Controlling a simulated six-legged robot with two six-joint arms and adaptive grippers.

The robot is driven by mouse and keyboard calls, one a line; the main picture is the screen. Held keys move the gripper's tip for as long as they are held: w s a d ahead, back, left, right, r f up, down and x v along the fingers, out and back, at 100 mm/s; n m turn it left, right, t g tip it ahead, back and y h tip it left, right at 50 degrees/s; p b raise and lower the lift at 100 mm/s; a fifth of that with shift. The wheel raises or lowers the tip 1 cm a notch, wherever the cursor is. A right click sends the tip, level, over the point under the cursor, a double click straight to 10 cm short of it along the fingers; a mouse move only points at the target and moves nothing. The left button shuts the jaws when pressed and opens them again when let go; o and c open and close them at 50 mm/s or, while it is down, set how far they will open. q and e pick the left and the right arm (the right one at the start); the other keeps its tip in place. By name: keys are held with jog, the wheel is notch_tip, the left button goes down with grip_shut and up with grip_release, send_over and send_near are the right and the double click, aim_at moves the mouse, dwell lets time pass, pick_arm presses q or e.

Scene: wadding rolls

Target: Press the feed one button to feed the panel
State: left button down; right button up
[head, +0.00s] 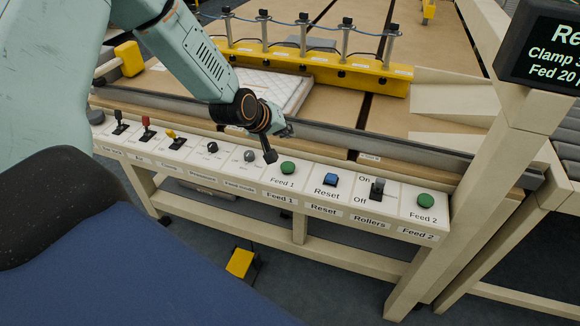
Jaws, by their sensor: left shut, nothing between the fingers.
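The green Feed 1 button (288,167) sits on the cream control strip at the front of the machine, above a label reading "Feed 1". My left gripper (271,158) comes down from the upper left and is shut and empty. Its tips are just left of the Feed 1 button and appear apart from it; their height above the strip is hard to judge. A white quilted panel (270,88) lies on the machine bed behind my gripper. My right gripper is not in view.
Right of Feed 1 are the blue Reset button (331,179), the black Rollers switch (377,188) and the green Feed 2 button (426,200). Several levers and knobs line the left. A yellow bar (320,67) with posts crosses the bed. A dark screen (545,45) hangs upper right.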

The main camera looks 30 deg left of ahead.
aim_at(285, 167)
pick_arm(q)
jog(key=f+b, duration=0.3)
jog(key=shift+s+a+f, duration=0.25)
jog(key=shift+a+f, duration=0.05)
jog(key=shift+f, duration=0.1)
jog(key=f, duration=0.1)
jog(key=b, duration=0.1)
jog(key=f+b, duration=0.1)
jog(key=shift+w+d+f, duration=0.2)
jog(key=shift+d+f, duration=0.05)
jog(key=shift+f, duration=0.1)
jog(key=shift+f+b, duration=0.4)
jog(key=shift+b, duration=0.2)
jog(key=shift+s+a+f+b, duration=0.15)
jog(key=shift+a+f+b, duration=0.05)
jog(key=shift+f+b, duration=0.35)
jog(key=shift+d, duration=0.2)
jog(key=shift+a, duration=0.15)
